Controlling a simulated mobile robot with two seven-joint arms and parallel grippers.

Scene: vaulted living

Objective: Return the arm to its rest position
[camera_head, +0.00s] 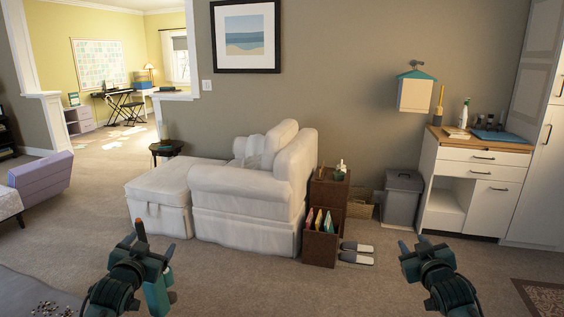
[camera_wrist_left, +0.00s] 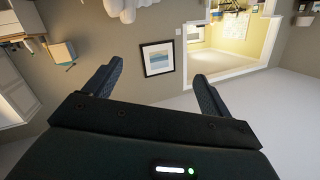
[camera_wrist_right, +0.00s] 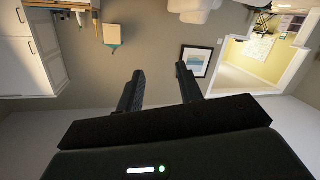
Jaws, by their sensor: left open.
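My left gripper (camera_head: 154,240) is at the lower left of the head view, raised in front of the carpet. In the left wrist view its two dark fingers (camera_wrist_left: 152,85) stand wide apart with nothing between them. My right gripper (camera_head: 413,245) is at the lower right of the head view, at a similar height. In the right wrist view its fingers (camera_wrist_right: 160,82) are also apart and empty. Both wrist views show the room upside down. A teal shape (camera_head: 158,292) shows beside the left gripper; I cannot tell whether it is a separate thing.
A white armchair (camera_head: 252,185) and ottoman (camera_head: 158,198) stand ahead. Brown boxes (camera_head: 320,245), grey slippers (camera_head: 357,253), a grey bin (camera_head: 401,198) and a white cabinet (camera_head: 468,205) are to the right. A purple seat (camera_head: 40,185) is at the left. Carpet between the grippers is clear.

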